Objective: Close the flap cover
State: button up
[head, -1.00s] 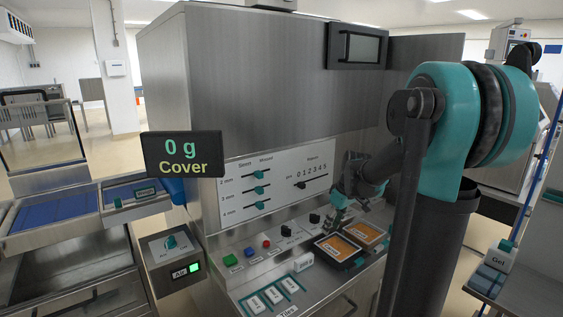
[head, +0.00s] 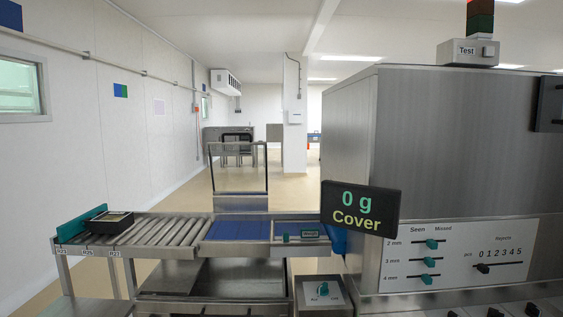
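An upright clear panel in a thin metal frame (head: 238,168), which looks like the flap cover, stands raised behind the conveyor in the head view. Its lower metal part (head: 240,202) meets the back of the line near the blue belt (head: 236,231). A dark display (head: 360,208) reads "0 g" and "Cover". My gripper is out of view, so its state and hold are hidden.
A roller conveyor (head: 165,230) runs left, with a black tray (head: 109,221) by a teal end plate (head: 80,224). The large steel machine (head: 445,150) fills the right. A knob box (head: 323,292) sits below the display. Open floor lies behind the line.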

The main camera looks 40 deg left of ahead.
aim_at(221, 192)
jog(key=k+l+u, duration=0.1)
jog(key=u, duration=1.65)
jog(key=i+j, duration=0.2)
jog(key=j, duration=0.15)
jog(key=i+j, duration=0.2)
jog(key=j, duration=0.1)
